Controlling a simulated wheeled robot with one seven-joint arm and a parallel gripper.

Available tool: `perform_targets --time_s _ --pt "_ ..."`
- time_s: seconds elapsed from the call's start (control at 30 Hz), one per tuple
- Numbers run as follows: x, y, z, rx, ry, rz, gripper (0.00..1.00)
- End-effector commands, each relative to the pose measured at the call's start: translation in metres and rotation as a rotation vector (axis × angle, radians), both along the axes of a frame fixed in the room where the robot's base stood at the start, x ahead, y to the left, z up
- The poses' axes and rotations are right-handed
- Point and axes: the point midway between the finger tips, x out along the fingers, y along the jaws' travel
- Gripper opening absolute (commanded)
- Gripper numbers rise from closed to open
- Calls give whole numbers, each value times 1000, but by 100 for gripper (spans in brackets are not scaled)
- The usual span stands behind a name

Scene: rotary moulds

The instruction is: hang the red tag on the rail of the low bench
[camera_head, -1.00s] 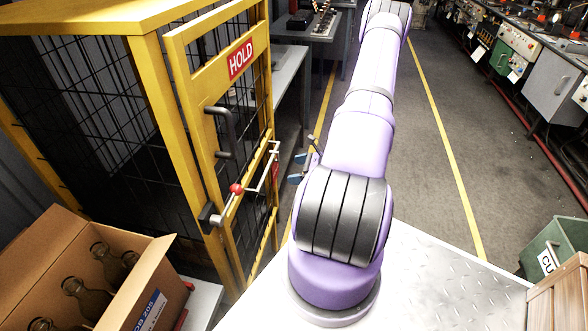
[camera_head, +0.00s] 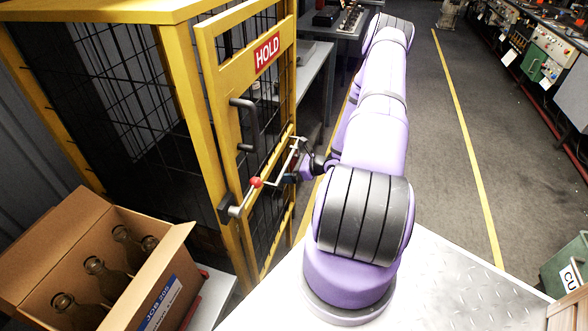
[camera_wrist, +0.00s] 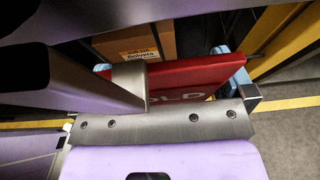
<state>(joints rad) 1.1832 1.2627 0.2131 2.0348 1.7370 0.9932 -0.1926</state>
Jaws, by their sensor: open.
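The red tag (camera_wrist: 190,76), with pale letters partly hidden, shows in the wrist view between the blue-padded fingers of my gripper (camera_wrist: 172,72). The jaws are open around it, and I cannot tell whether either pad touches it. In the head view my gripper (camera_head: 303,172) is at the thin metal rod on the yellow cage door. The tag cannot be made out there. A grey bench (camera_head: 318,62) stands behind the cage; I cannot make out a rail on it.
The yellow cage (camera_head: 180,110) carries a red HOLD sign (camera_head: 267,53), a dark handle (camera_head: 246,122) and a rod with a red ball (camera_head: 256,182). An open carton (camera_head: 165,285) of bottles stands at lower left. The floor aisle (camera_head: 440,140) at right is clear.

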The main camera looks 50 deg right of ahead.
Motion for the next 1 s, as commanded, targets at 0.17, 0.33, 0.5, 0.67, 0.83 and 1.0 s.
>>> perform_targets --time_s 0.17,0.33,0.5,0.67,0.83,1.0 --pt "0 0 0 0 0 0 100" --pt "0 0 0 0 0 0 63" --pt "0 0 0 0 0 0 61" --pt "0 0 3 0 0 0 61" --pt "0 -1 8 -1 0 0 61" --pt "0 -1 12 0 0 0 61"
